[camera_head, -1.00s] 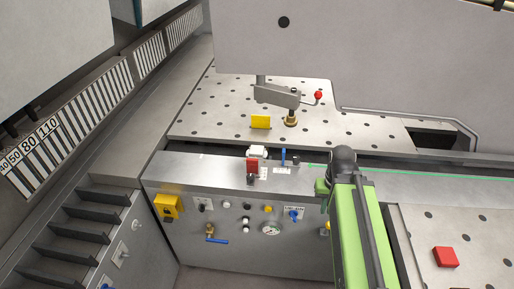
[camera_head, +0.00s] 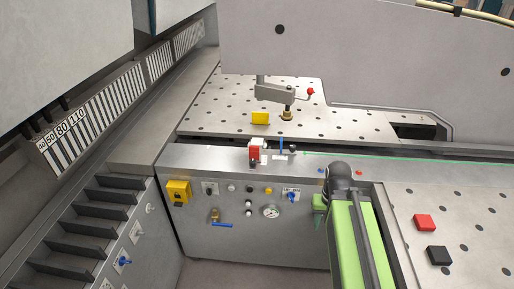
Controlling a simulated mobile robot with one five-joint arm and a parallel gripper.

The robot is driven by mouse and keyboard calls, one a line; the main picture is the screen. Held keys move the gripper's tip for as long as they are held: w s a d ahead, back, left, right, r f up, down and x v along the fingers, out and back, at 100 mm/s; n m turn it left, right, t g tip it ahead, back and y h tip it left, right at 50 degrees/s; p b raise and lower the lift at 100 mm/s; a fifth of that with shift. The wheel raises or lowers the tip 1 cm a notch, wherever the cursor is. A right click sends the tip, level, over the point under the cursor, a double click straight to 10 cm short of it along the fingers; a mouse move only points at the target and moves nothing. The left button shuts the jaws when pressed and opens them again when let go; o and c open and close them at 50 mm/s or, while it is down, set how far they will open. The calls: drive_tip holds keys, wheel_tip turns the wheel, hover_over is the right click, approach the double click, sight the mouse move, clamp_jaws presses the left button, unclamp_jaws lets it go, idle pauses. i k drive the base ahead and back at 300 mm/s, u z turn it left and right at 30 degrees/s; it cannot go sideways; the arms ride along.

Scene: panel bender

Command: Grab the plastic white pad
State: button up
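A small white piece (camera_head: 262,143), which may be the white pad, shows behind a small red block on the grey machine's front ledge. It is too small to tell its shape, or whether it touches the red block. My green arm (camera_head: 355,240) rises from the bottom, right of centre, with a dark rounded joint at its upper end. That joint is to the right of the white piece and apart from it in the picture. No gripper fingers can be made out.
The red block (camera_head: 254,152) stands in front of the white piece. A blue lever (camera_head: 281,144) is just right of it. A yellow block (camera_head: 260,118) and a clamp (camera_head: 275,92) are on the perforated plate behind. Red (camera_head: 424,222) and black (camera_head: 439,256) blocks lie on the right-hand plate.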

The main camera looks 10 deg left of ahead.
sight(255, 141)
drive_tip(key=u, duration=0.3)
drive_tip(key=i, duration=1.2)
drive_tip(key=u, duration=1.4)
drive_tip(key=i, duration=0.95)
drive_tip(key=u, duration=0.55)
drive_tip(key=k, duration=0.55)
drive_tip(key=u, duration=0.15)
drive_tip(key=i, duration=0.55)
drive_tip(key=z, duration=0.1)
